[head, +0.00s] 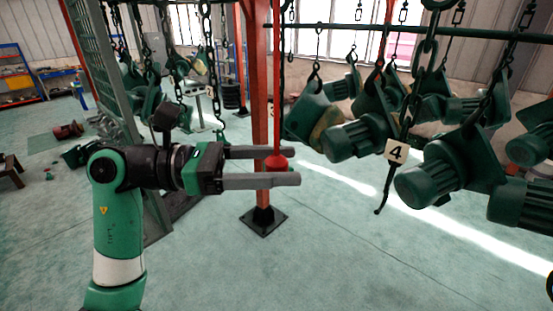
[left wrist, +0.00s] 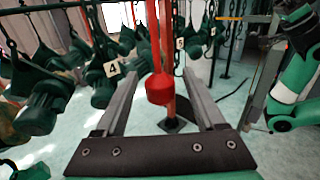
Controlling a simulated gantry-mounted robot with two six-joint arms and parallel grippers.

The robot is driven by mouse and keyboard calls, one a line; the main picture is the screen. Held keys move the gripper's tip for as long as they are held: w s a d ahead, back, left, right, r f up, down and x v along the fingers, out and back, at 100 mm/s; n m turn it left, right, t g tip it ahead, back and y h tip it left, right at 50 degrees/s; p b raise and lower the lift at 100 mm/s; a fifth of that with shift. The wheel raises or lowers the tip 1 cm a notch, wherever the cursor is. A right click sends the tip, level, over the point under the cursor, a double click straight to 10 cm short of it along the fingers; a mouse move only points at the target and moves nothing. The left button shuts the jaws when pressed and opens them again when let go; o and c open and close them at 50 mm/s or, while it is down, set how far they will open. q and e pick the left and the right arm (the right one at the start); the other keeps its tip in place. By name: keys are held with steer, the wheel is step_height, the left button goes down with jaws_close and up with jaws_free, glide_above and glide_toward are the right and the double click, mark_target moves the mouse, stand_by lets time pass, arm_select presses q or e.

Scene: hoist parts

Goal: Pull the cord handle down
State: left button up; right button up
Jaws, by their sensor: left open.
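The cord handle (head: 277,163) is a red knob at the lower end of a red cord (head: 276,80) that hangs down in front of an orange post. My left gripper (head: 284,167) is open, with one grey finger on each side of the handle. In the left wrist view the red handle (left wrist: 159,88) hangs between the two spread fingers (left wrist: 160,85), and a gap shows on both sides of it. My right gripper is not in the head view.
Several green hoist motors (head: 355,138) hang on chains at the right, beside a white tag marked 4 (head: 396,152). The orange post (head: 260,120) stands on a dark base plate (head: 263,220) close behind the handle. The floor (head: 330,255) in front is clear.

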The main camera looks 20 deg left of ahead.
arm_select(q)
jaws_close()
stand_by(1.4)
